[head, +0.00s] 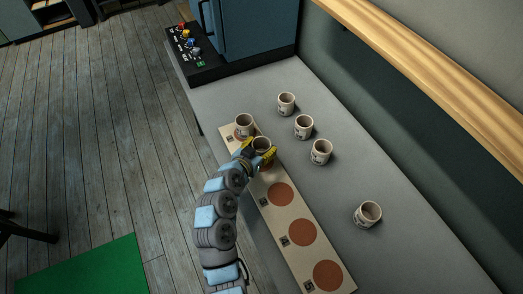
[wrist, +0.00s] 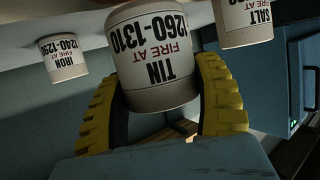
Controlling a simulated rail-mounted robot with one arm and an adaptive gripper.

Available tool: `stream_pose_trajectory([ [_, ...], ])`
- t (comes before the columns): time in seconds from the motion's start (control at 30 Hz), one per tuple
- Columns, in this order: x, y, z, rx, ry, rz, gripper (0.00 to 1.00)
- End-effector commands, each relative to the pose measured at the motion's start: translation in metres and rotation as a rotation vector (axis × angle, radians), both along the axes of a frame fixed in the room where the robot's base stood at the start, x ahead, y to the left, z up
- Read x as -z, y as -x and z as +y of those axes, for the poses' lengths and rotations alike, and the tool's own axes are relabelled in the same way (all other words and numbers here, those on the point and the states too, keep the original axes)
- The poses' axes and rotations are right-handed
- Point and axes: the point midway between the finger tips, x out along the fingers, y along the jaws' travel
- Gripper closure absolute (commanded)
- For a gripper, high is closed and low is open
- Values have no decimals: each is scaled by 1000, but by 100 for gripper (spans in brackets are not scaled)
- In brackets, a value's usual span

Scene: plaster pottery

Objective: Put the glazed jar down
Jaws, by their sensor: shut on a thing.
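My gripper (head: 262,157) has its yellow fingers closed around a cream jar (head: 262,143) over the beige board (head: 265,205), beside a jar (head: 244,121) standing at the board's far end. In the wrist view the held jar (wrist: 153,50) sits between the yellow fingers (wrist: 170,105); its label reads upside down TIN, FIRE AT 1260-1310. The board has a row of brown circles, with bare ones (head: 281,194) nearer me. The spot under the held jar is mostly hidden by the gripper. I cannot tell whether the jar's base touches the board.
Several similar jars stand on the grey table right of the board, including one (head: 321,151) near the middle and one (head: 368,214) farther right. In the wrist view, jars labelled IRON (wrist: 63,58) and SALT (wrist: 245,20) flank the held one. A control panel (head: 188,48) and blue cabinet (head: 240,40) stand behind.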

Motion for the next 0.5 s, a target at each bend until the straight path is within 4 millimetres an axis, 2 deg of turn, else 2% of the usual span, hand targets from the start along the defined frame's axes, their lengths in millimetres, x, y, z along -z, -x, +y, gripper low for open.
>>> stream_pose_trajectory([
  [0.03,11,1,-1,2,1,4,73],
  [0.13,22,1,-1,2,0,6,73],
  [0.5,25,1,0,1,0,3,73],
])
